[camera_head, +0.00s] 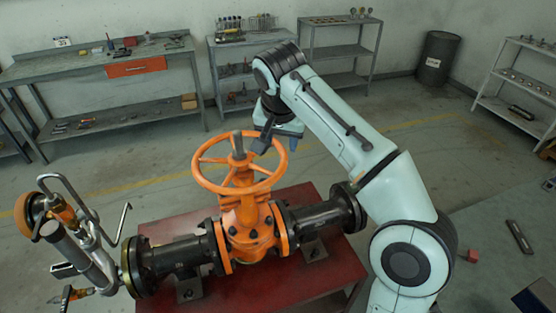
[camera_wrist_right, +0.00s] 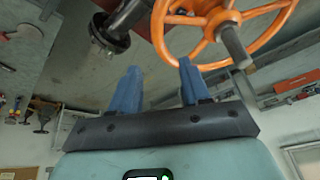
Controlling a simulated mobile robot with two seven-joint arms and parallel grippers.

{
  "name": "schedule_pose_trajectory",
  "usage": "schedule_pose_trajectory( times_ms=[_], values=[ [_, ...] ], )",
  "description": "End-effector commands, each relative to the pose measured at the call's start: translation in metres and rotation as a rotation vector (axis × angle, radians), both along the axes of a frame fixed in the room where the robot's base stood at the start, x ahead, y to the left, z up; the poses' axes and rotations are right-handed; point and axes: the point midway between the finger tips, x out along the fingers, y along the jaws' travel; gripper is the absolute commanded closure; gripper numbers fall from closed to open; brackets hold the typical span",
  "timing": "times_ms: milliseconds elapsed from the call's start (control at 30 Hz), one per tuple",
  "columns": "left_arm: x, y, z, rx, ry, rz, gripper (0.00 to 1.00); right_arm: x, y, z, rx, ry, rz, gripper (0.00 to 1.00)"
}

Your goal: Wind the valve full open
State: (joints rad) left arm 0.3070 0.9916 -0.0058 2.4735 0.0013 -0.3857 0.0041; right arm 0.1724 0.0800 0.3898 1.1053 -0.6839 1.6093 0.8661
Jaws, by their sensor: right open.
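The gate valve has an orange handwheel (camera_head: 239,163) on top of an orange body (camera_head: 247,228), with a grey stem (camera_head: 238,143) standing up through the hub. In the right wrist view the handwheel (camera_wrist_right: 205,58) fills the top, with its stem (camera_wrist_right: 236,47) pointing down in the picture. My right gripper (camera_head: 277,146) is beside the wheel's far right rim in the head view. In the wrist view its two blue fingers (camera_wrist_right: 158,80) stand apart with nothing between them, and the rim lies past the fingertips. Contact cannot be told. My left gripper is not visible.
The valve sits between black flanged pipes (camera_head: 322,212) on a red table (camera_head: 285,277). Workbenches (camera_head: 120,62), shelves (camera_head: 340,50) and a dark drum (camera_head: 436,57) line the back. The floor behind the valve is clear.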

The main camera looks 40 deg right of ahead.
Motion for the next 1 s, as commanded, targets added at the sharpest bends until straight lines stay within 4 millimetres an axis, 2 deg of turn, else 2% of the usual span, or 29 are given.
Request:
schedule_pose_trajectory(
  times_ms=[33,100,400,600,933,967,1000],
  values=[
    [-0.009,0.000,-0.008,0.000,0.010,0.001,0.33,0.002,-0.003,-0.017,0.000,0.009,0.000,0.54],
    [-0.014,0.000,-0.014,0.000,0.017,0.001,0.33,0.006,-0.007,-0.032,0.001,0.011,0.000,0.54],
    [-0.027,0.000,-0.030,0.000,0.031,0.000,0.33,0.024,-0.021,-0.083,0.002,0.007,0.000,0.54],
    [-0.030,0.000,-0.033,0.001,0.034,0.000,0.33,0.030,-0.026,-0.098,0.001,0.003,0.001,0.54],
    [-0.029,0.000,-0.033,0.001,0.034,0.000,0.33,0.032,-0.026,-0.100,0.002,0.002,0.000,0.54],
    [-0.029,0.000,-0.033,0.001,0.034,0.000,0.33,0.032,-0.026,-0.100,0.002,0.002,0.000,0.60],
    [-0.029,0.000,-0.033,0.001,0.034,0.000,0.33,0.032,-0.026,-0.100,0.002,0.002,0.000,0.73]
  ],
)
